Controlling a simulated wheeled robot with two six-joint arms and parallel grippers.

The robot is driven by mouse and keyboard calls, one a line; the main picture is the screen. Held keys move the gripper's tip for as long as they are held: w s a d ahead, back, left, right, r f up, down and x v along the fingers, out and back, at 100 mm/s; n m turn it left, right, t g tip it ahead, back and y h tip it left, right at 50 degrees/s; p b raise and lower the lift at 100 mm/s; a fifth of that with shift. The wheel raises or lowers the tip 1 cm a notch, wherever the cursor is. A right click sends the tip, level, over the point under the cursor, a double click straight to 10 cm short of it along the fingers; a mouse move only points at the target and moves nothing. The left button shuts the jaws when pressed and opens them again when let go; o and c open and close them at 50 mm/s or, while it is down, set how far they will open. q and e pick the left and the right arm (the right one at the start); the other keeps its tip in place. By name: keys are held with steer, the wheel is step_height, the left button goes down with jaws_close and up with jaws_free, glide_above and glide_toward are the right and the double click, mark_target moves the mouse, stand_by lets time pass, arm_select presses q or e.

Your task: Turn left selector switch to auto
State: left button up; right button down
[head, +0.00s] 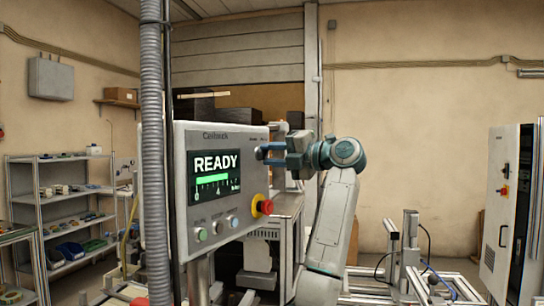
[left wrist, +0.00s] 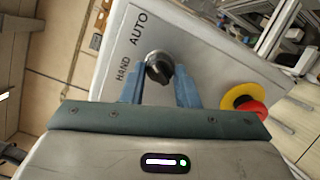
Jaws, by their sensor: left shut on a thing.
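The selector switch (left wrist: 158,70) is a black knob on the grey control panel (left wrist: 205,60), between the printed words HAND and AUTO in the left wrist view. I cannot tell for sure which word the knob points to. My right gripper is not in view.
A red emergency button on a yellow ring (head: 262,205) sits below the gripper on the panel. The panel also has a READY screen (head: 214,176) and small buttons (head: 217,227). A grey hose (head: 152,150) runs down in front of the panel's left edge.

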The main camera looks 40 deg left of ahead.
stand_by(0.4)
arm_select(q)
steer(key=o, duration=1)
steer(key=shift+c, duration=0.2)
steer(key=shift+w+d, duration=0.1)
steer(key=shift+d, duration=0.1)
steer(key=b+v, duration=0.3)
steer(key=v, duration=0.7)
steer(key=shift+d, duration=0.3)
